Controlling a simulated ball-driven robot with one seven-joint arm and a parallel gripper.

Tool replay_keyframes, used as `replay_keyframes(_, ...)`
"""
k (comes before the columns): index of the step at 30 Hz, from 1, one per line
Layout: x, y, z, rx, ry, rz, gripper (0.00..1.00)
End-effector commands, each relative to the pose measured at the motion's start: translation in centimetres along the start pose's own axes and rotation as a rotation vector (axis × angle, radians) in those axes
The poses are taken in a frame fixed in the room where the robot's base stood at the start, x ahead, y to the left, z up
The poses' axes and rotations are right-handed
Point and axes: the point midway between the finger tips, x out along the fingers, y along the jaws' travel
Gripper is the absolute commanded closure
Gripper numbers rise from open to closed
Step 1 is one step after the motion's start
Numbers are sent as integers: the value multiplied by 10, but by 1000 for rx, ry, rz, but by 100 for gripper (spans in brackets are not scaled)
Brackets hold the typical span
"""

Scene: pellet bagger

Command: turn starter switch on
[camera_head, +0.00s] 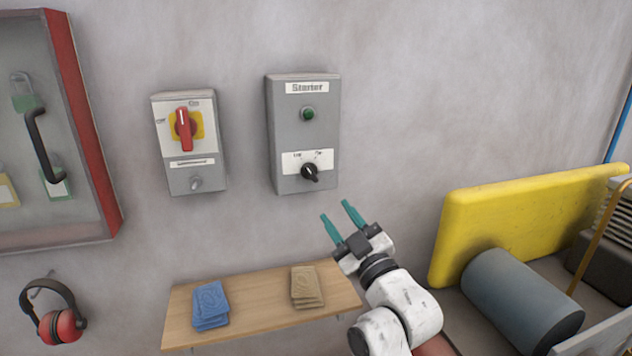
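The starter box (303,131) is a grey box on the wall, labelled "Starter" at its top. It has a green round lamp or button (308,114) in its upper half. Its black rotary switch (310,173) sits low on the box, on a white plate with small markings. The knob's white line points up and to the left. My gripper (339,215) is below and to the right of the switch, apart from it. Its two teal fingers are spread, with nothing between them.
A grey box with a red rotary handle (183,130) on yellow hangs left of the starter. A wooden shelf (250,307) below holds blue cloths (210,304) and tan cloths (306,286). A yellow guard (530,220) and grey cylinder (523,300) stand at right. The wall around the starter is clear.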

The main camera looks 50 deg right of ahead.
Motion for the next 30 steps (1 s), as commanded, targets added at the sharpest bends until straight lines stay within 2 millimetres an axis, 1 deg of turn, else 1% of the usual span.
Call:
replay_keyframes(1,3,4,-2,-4,8,10,61)
replay_keyframes(5,15,5,-4,-6,12,13,61)
replay_keyframes(8,31,6,-5,-6,12,13,61)
replay_keyframes(12,58,6,-6,-5,11,12,61)
replay_keyframes(18,89,5,-4,-5,9,9,61)
replay_keyframes(21,99,4,-4,-5,9,9,61)
replay_keyframes(24,106,4,-4,-5,10,9,61)
replay_keyframes(30,108,4,-2,-5,9,9,61)
